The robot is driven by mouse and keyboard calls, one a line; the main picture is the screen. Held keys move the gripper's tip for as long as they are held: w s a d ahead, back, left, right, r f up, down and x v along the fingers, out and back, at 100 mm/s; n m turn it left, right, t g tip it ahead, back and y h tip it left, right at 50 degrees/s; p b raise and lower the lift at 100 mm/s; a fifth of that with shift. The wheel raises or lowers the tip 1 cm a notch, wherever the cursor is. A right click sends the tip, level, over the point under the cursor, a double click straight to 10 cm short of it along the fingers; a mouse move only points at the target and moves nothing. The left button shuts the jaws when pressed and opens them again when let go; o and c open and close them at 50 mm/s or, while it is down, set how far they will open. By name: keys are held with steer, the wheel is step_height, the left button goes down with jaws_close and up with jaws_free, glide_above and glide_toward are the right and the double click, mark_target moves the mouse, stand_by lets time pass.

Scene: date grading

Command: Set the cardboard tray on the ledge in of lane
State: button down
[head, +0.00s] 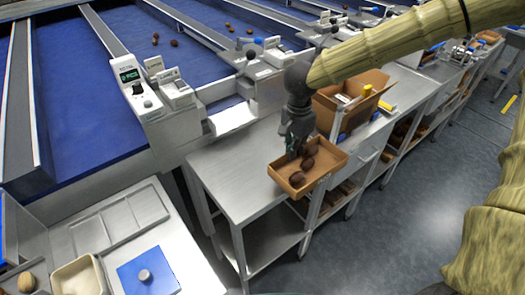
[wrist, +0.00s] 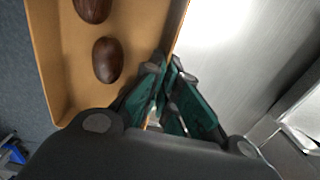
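The cardboard tray (head: 327,174) is a shallow, open tan box with a few dark brown dates in it. It is over the right edge of the steel table, partly beyond it; I cannot tell whether it touches the top. My gripper (head: 293,152) points down at the tray's far left wall. In the wrist view the tray (wrist: 140,40) holds two visible dates, and the green fingers (wrist: 163,88) are closed on its wall. A small white ledge (head: 232,118) sticks out at the end of the blue lane (head: 85,110), left of the tray.
The steel table (head: 228,170) is bare left of the tray. An open cardboard box (head: 350,98) stands behind the tray. A grey machine with a screen (head: 130,78) is beside the ledge. A blue pad (head: 140,276) with a knob lies front left. Open floor is at right.

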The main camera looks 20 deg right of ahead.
steer(key=p, duration=0.1)
glide_above(263, 160)
steer(key=shift+s+f, duration=0.1)
steer(key=shift+f, duration=0.35)
steer(key=shift+a+f+p, duration=0.1)
steer(key=shift+f+p, duration=0.15)
steer(key=shift+p, duration=0.05)
steer(key=shift+f+p, duration=0.3)
steer(key=shift+f, duration=1.25)
steer(key=c, duration=1.7)
jaws_free()
steer(key=shift+f, duration=0.15)
steer(key=shift+o, duration=0.3)
step_height(263, 160, up, 12)
steer(key=b, duration=0.1)
steer(key=shift+r, duration=0.2)
